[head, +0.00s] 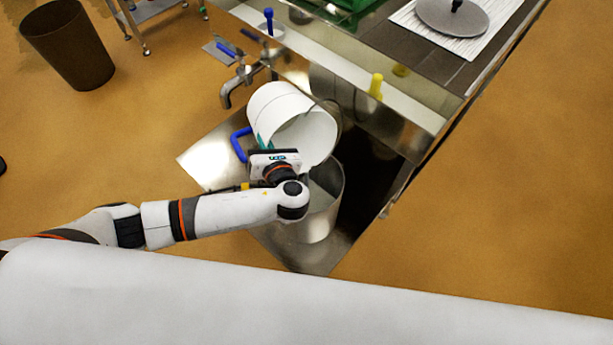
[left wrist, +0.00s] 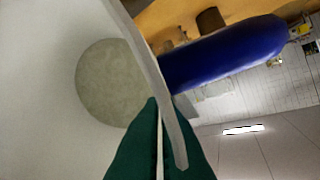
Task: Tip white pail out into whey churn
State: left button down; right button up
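The white pail (head: 270,106) is tipped on its side, with its mouth facing right and down over the metal whey churn (head: 322,212). Its blue handle (head: 238,146) shows at the left. My left gripper (head: 262,142) is shut on the pail's rim. In the left wrist view the green fingers (left wrist: 158,110) pinch the pail's thin wall (left wrist: 143,50), and a round greyish patch shows inside. I cannot tell whether it is liquid or the bottom. No stream is visible. My arm hides part of the churn. My right gripper is out of view.
The churn stands on a shiny metal floor plate (head: 207,160) beside a steel counter (head: 335,88). A metal tap (head: 235,90) is just behind the pail. A yellow object (head: 376,84) is on the counter side. A brown bin (head: 70,48) stands far left; the left floor is mostly clear.

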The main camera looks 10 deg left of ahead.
pick_arm(q)
jog(key=shift+s+d+r+t+y+p, duration=0.3)
jog(key=shift+s+d+t, duration=0.1)
jog(key=shift+s+t, duration=0.1)
jog(key=shift+s+d+r+t+y+p, duration=0.15)
jog(key=shift+s+d+r+t+y, duration=0.15)
jog(key=shift+s+d+t, duration=0.15)
dwell(0.6)
jog(key=shift+s+d+r+t+y, duration=0.1)
jog(key=shift+s+d+t+y, duration=0.25)
jog(key=shift+s+t, duration=0.3)
jog(key=shift+s+d+m+t+y, duration=0.3)
jog(key=shift+s+d+t+y, duration=0.2)
jog(key=shift+s+t, duration=0.25)
dwell(0.5)
jog(key=shift+s+d+t+y+b, duration=0.6)
jog(key=shift+s+d+t, duration=0.2)
jog(key=shift+s+t, duration=0.2)
dwell(0.5)
jog(key=shift+s+d+f+m+t+y+b, duration=0.25)
jog(key=shift+s+d+t+b, duration=0.2)
jog(key=shift+s+t+b, duration=0.25)
jog(key=shift+s+d+f+m+t+b, duration=0.15)
jog(key=shift+s+d+f+t+b, duration=0.3)
jog(key=shift+t, duration=0.3)
dwell(1.3)
